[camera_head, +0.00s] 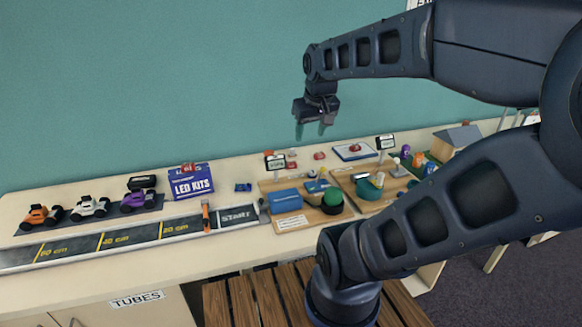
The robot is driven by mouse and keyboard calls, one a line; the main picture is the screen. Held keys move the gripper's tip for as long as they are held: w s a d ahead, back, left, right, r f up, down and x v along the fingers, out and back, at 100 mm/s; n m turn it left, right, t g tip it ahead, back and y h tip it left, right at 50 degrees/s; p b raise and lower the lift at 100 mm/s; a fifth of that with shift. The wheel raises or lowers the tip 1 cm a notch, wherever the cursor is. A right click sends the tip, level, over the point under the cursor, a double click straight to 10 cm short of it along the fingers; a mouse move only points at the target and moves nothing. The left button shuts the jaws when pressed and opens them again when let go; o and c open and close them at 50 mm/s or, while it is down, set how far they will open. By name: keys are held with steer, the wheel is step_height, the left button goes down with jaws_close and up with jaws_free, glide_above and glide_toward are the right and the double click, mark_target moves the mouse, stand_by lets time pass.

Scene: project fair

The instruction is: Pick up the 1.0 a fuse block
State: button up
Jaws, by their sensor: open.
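My gripper (311,129) hangs open and empty in the air, in front of the teal wall and above the back of the table. I cannot read a 1.0 A label on any block, so I cannot tell which thing is the fuse block. Two wooden boards bear small parts. The left board (268,187) has a blue block (285,200), a green round piece (332,198) and several small parts. The right board (345,178) has a green round piece (368,188) and other small parts. My gripper touches none of these.
Toy cars (90,207) stand on a dark strip at the left, behind a marked track (130,236). Small signs (275,162) rise behind the boards. A wooden slatted surface (258,298) is below the table's front edge.

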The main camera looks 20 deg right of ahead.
steer(key=w+d+f+n+g, duration=0.1)
steer(key=w+n, duration=0.4)
steer(key=w, duration=0.8)
steer(key=n+g, duration=0.3)
steer(key=n, duration=0.8)
glide_above(291, 163)
steer(key=f, duration=2.7)
steer(key=shift+a+f, duration=0.25)
steer(key=shift+a, duration=0.15)
steer(key=shift+s+d+f, duration=0.1)
steer(key=shift+d+f, duration=0.1)
steer(key=shift+f, duration=1.15)
steer(key=shift+s+d+f, duration=0.1)
steer(key=shift+d+f, duration=0.05)
steer(key=shift+f, duration=1.2)
steer(key=c, duration=1.1)
steer(key=shift+r, duration=0.15)
